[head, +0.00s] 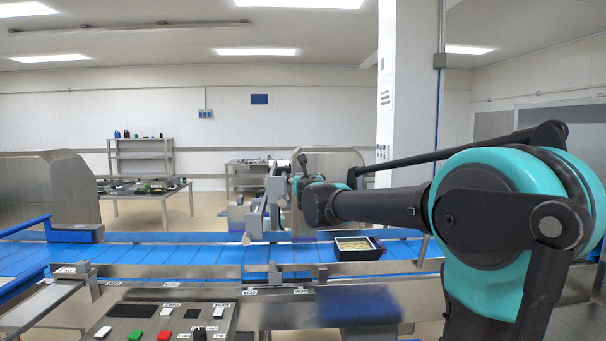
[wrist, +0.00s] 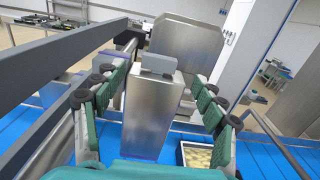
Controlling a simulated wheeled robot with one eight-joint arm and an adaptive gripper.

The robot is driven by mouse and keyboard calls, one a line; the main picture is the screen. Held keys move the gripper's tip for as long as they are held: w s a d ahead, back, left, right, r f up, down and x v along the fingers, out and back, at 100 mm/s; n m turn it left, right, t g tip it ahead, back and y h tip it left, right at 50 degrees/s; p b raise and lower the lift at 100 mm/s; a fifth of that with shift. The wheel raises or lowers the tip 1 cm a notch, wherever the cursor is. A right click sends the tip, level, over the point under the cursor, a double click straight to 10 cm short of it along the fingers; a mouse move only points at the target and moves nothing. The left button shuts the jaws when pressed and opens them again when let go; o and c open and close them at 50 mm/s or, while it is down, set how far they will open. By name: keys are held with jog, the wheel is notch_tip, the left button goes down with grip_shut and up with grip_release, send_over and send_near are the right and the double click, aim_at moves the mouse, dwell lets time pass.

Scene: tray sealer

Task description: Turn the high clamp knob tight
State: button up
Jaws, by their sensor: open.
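My gripper (wrist: 156,84) is open in the wrist view, its green and black fingers spread left and right. Between them, farther off, stands a steel post (wrist: 154,112) with a grey block (wrist: 158,65) on top. I cannot tell whether this block is the high clamp knob; no other knob is clear there. Nothing is visibly held. In the head view my gripper (head: 298,178) is small at the far end of my arm, beside the grey upright (head: 273,190) over the conveyor. The clamp knob cannot be made out there, and my wrist hides part of that area.
A blue conveyor (head: 190,256) runs across, with a black tray of yellowish contents (head: 338,254) on it; the tray also shows in the wrist view (wrist: 181,158). A grey bar (wrist: 62,52) crosses the wrist view's upper left. A control panel (head: 130,326) is in front.

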jog(key=w, duration=1.3)
jog(key=shift+w, duration=0.1)
jog(key=c, duration=1.3)
jog(key=shift+c, duration=0.5)
